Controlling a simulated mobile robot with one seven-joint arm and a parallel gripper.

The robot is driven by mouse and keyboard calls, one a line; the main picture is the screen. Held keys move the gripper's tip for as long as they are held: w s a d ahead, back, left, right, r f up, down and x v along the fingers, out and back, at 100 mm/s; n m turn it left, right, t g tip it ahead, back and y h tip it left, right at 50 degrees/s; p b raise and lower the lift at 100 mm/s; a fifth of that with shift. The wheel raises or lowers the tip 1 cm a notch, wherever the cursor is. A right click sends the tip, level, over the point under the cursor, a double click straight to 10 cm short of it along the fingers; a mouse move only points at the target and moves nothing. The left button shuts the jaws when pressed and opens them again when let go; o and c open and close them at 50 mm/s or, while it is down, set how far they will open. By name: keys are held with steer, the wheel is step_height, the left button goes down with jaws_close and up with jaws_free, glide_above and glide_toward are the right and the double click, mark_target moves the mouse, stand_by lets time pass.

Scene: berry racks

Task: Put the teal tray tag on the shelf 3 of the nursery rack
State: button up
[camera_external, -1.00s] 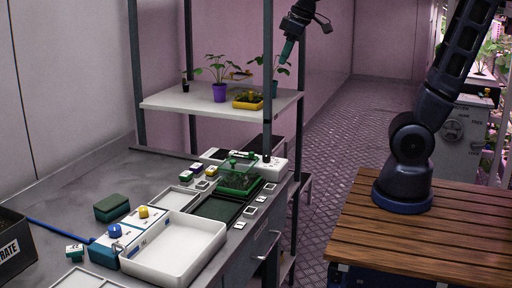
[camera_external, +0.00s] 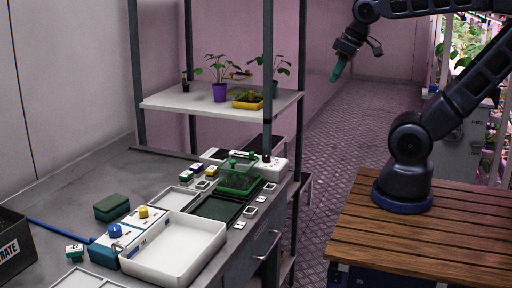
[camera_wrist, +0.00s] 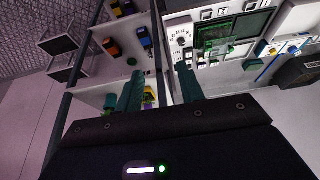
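My gripper (camera_external: 338,70) hangs in the air right of the rack, over the aisle, with teal fingers. In the wrist view its two fingers (camera_wrist: 160,88) stand apart with nothing held between them. The nursery rack has dark posts and a white shelf (camera_external: 160,102) bearing potted plants; shelf numbers are not readable. I cannot pick out the teal tray tag for sure. A small block with a white printed top and a green-teal side (camera_external: 74,252) lies at the bench's front left. Other small white tags (camera_external: 249,211) lie along the bench's right edge.
The shelf holds a purple pot (camera_external: 219,92), a yellow tray (camera_external: 247,103) and a small dark bottle (camera_external: 185,86). The bench carries a white bin (camera_external: 172,274), a green clear-lidded box (camera_external: 238,180) and a dark green block (camera_external: 111,207). The aisle floor (camera_external: 335,150) is clear.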

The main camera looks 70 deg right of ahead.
steer(key=w+a+r+n, duration=0.1)
steer(key=w+a+r, duration=0.1)
steer(key=w+a, duration=0.45)
steer(key=w+a+r+n+y, duration=0.1)
steer(key=w+a+r, duration=0.15)
steer(key=w, duration=0.75)
steer(key=w+a+r+n, duration=0.1)
steer(key=w+a, duration=0.5)
steer(key=w, duration=0.2)
steer(key=n+g+y, duration=0.1)
steer(key=n+y, duration=0.1)
steer(key=n, duration=0.4)
glide_above(80, 244)
steer(key=s+d, duration=0.3)
step_height(80, 244, down, 27)
steer(key=shift+x, duration=5.25)
steer(key=shift+a, duration=0.1)
steer(key=c, duration=0.8)
